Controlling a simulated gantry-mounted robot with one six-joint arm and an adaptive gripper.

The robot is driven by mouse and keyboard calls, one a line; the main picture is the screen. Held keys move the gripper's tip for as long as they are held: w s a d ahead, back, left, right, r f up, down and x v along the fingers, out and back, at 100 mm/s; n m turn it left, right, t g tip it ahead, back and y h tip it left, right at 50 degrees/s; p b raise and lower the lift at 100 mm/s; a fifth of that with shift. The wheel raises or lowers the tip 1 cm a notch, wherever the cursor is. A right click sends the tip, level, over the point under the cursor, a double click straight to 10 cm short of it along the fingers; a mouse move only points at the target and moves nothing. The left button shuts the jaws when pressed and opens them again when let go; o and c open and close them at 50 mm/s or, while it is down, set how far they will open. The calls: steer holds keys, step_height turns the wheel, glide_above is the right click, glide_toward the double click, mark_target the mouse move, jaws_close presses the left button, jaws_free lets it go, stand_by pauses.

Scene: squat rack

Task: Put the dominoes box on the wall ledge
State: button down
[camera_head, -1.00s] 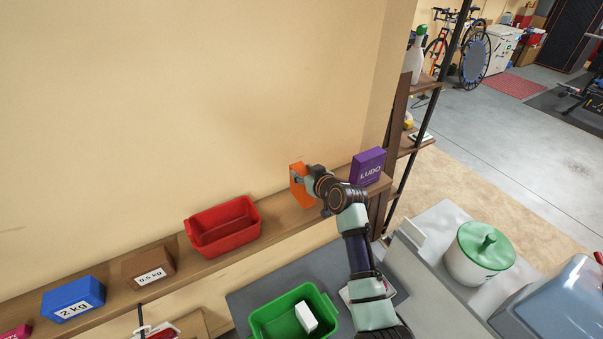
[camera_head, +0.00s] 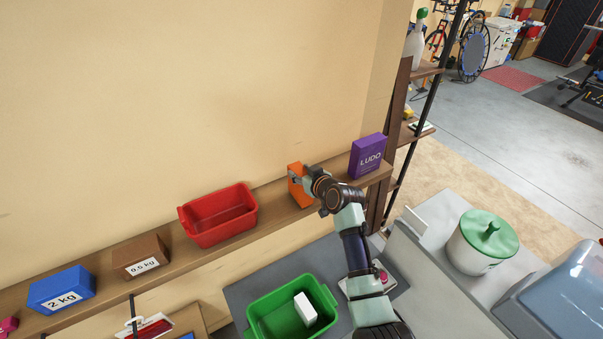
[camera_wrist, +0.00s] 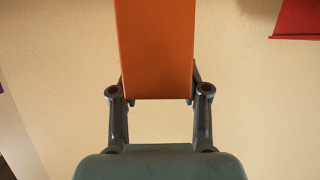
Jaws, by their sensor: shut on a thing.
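The orange box, which I take to be the dominoes box (camera_head: 298,189), stands upright at the wall ledge (camera_head: 270,207), between a red bin and a purple LUDO box. My gripper (camera_head: 312,179) is shut on its upper part from the right side. In the wrist view the orange box (camera_wrist: 155,45) fills the space between the two fingers of my gripper (camera_wrist: 158,92). My gripper hides part of the box, and I cannot tell for certain whether its base touches the ledge. No label on it can be read.
The red bin (camera_head: 218,215) is left of the orange box, and the purple LUDO box (camera_head: 368,156) is to its right. Brown (camera_head: 141,257) and blue (camera_head: 62,289) weight boxes stand further left. A green bin (camera_head: 262,322) holding a white block is below. A shelf post (camera_head: 395,130) rises at right.

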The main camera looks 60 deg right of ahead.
steer(key=shift+f+b, duration=0.4)
steer(key=shift+f, duration=0.05)
steer(key=shift+c, duration=2.4)
jaws_free()
steer(key=shift+f, duration=0.1)
steer(key=v, duration=1.2)
